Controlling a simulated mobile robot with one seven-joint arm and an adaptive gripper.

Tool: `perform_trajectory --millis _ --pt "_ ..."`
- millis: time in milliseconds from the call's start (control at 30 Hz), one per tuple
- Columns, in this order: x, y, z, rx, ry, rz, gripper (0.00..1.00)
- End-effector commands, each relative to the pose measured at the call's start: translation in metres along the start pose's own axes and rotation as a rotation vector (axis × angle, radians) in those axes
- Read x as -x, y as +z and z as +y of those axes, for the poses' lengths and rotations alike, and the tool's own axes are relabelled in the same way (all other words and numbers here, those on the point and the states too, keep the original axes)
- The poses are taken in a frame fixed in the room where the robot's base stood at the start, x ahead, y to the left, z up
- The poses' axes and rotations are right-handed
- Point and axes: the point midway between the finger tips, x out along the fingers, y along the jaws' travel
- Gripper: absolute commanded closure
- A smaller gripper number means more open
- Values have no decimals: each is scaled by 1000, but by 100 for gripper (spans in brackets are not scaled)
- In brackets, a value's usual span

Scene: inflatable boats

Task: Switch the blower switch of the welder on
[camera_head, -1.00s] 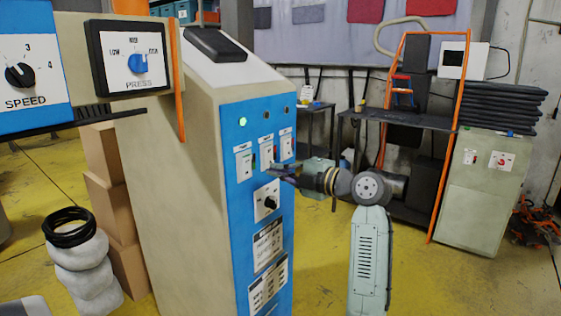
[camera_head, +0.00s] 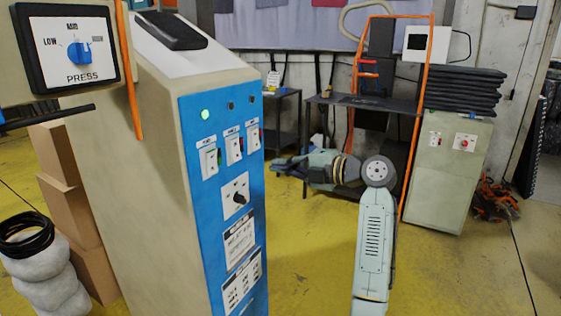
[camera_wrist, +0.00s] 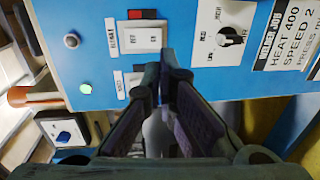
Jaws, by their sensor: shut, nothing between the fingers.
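The welder is a tall cabinet with a blue front panel (camera_head: 199,222). Three white switches sit in a row: left (camera_head: 209,158), middle (camera_head: 234,147) and right (camera_head: 253,137). Green shows beside the left one, red beside the other two. The wrist view shows one white switch with a red mark (camera_wrist: 143,38) and another partly hidden by my fingers. My gripper (camera_head: 276,164) is shut and empty, to the right of the panel and apart from it; it also shows in the wrist view (camera_wrist: 165,75).
A lit green lamp (camera_head: 205,114) is above the switches, a black knob (camera_head: 236,196) below them. A press dial box (camera_head: 69,52) juts out at the upper left. A dark table (camera_head: 385,104) and a beige cabinet (camera_head: 448,174) stand behind my arm. Yellow floor is open at right.

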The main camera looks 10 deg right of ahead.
Motion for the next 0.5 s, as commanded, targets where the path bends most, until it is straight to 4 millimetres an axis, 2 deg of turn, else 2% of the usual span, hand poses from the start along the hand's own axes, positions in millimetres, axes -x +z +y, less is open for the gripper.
perform_trajectory --millis 300,500 --pt "-69 -1 4 -3 -2 3 100" --pt "-97 0 2 -3 -2 1 100"
